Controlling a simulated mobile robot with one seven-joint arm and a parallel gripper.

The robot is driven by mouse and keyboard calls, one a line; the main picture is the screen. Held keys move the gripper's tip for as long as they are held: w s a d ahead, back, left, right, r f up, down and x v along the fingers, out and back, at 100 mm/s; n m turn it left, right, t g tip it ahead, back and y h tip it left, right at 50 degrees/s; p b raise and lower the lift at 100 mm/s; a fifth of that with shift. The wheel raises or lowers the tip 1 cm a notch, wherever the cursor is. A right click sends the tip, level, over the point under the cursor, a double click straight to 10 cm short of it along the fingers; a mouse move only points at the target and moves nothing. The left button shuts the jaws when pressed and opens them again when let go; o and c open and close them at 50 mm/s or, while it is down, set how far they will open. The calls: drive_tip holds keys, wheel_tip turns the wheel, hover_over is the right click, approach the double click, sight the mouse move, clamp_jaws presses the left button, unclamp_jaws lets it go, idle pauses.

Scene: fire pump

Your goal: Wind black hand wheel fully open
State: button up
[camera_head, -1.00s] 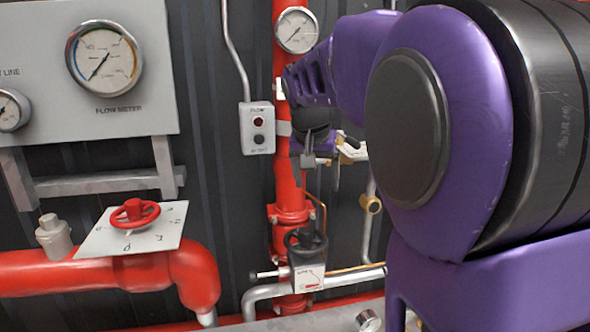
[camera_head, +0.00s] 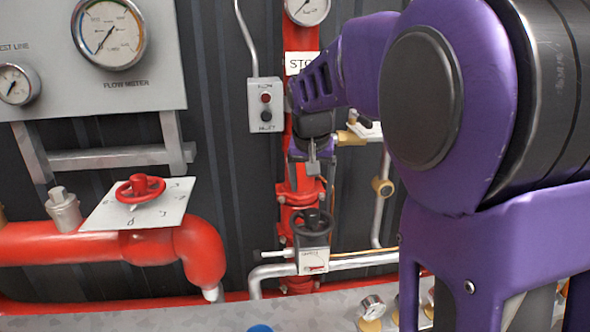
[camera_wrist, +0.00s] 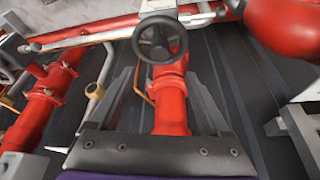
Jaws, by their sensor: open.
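The black hand wheel (camera_head: 312,222) sits on a small white indicator box (camera_head: 314,260) in front of the red vertical pipe. It also shows at the top centre of the wrist view (camera_wrist: 160,38), as a spoked ring. My gripper (camera_head: 313,165) is just above the wheel in the head view, pointing down and apart from it. In the wrist view my gripper (camera_wrist: 162,80) has its two dark fingers spread wide with nothing between them but the view of the red pipe behind. The wheel lies beyond the fingertips, roughly centred between them.
A red hand wheel (camera_head: 140,188) stands on a white dial plate at the left. A switch box (camera_head: 265,105) hangs on the dark wall left of my gripper. A brass valve (camera_head: 383,187) is to the right. A silver pipe (camera_head: 360,262) runs beside the indicator box.

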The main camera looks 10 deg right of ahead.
sight(312, 211)
drive_tip(key=b+x, duration=0.1)
drive_tip(key=x, duration=0.8)
drive_tip(key=shift+w+f, duration=0.15)
drive_tip(key=shift+f, duration=0.05)
clamp_jaws()
drive_tip(key=c, duration=0.7)
unclamp_jaws()
clamp_jaws()
drive_tip(key=n, duration=0.1)
drive_tip(key=n+y, duration=0.1)
drive_tip(key=n, duration=0.1)
drive_tip(key=n+y, duration=0.1)
drive_tip(key=shift+d+n+b, duration=0.3)
drive_tip(key=shift+n+b, duration=0.1)
drive_tip(key=shift+n+y, duration=0.6)
drive_tip(key=shift+n, duration=1)
